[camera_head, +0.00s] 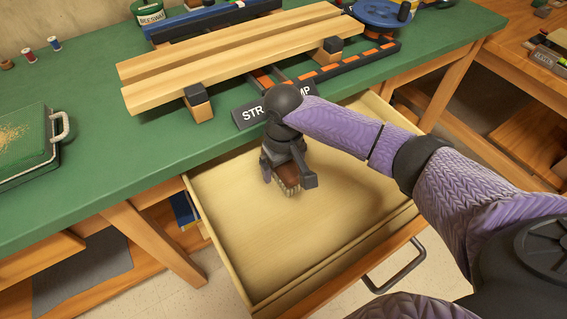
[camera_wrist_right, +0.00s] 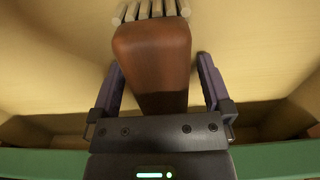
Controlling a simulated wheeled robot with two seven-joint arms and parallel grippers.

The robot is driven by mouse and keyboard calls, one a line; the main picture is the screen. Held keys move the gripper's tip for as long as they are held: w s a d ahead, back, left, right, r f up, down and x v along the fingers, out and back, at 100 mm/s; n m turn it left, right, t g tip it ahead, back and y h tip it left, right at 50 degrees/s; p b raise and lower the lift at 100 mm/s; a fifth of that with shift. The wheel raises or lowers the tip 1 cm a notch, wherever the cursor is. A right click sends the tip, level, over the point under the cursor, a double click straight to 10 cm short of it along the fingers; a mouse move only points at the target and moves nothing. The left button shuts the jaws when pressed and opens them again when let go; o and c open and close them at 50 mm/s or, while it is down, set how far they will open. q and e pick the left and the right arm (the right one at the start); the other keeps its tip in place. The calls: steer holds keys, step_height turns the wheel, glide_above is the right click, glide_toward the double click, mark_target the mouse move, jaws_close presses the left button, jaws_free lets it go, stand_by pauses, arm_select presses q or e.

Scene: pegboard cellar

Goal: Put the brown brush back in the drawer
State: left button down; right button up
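The brown brush (camera_head: 287,178) is inside the open wooden drawer (camera_head: 320,278), near the middle of its floor. Its brown block (camera_wrist_right: 152,60) and pale bristles (camera_wrist_right: 150,10) show in the wrist view. My right gripper (camera_head: 287,174) points down into the drawer over the brush. In the wrist view its two fingers (camera_wrist_right: 160,85) stand either side of the block, with a gap on each side. The gripper hides part of the brush in the head view, and I cannot tell whether the brush rests fully on the floor. My left gripper is not in view.
The green bench top (camera_head: 100,180) lies behind and left of the drawer. It carries wooden boards (camera_head: 240,50) on blocks, a dark sign (camera_head: 255,113) and a green case (camera_head: 25,145). The drawer front has a dark handle (camera_head: 397,272). The rest of the drawer floor is clear.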

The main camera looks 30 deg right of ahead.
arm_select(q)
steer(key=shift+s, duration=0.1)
arm_select(e)
step_height(320, 180, up, 12)
steer(key=p, duration=0.7)
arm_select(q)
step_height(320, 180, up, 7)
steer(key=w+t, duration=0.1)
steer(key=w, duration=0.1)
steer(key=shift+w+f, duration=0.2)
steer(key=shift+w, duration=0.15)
arm_select(e)
steer(key=shift+r, duration=0.15)
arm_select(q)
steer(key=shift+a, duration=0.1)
